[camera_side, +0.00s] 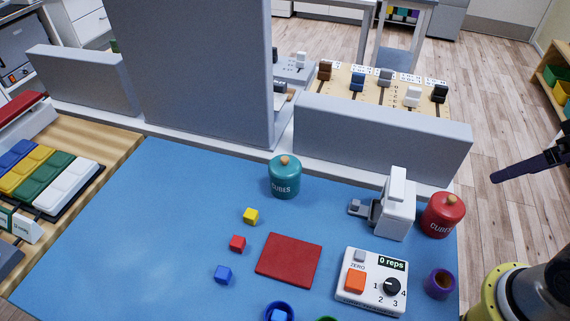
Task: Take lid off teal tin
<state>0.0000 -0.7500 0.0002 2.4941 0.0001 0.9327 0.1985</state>
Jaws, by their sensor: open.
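The teal tin (285,185) stands upright on the blue mat, near its back edge, with the word CUBES on its front. Its teal lid (284,164), with a round wooden knob on top, sits on the tin. My gripper (497,177) is at the right edge of the view, dark and seen from the side, partly cut off by the frame. It is open and empty, raised, and well to the right of the teal tin, touching nothing.
A red lidded tin (443,215) and a grey-white device (398,208) stand right of the teal tin. A grey partition (380,135) rises behind it. Small cubes, a red pad (288,260) and a counter box (371,282) lie in front. The mat's left side (150,220) is clear.

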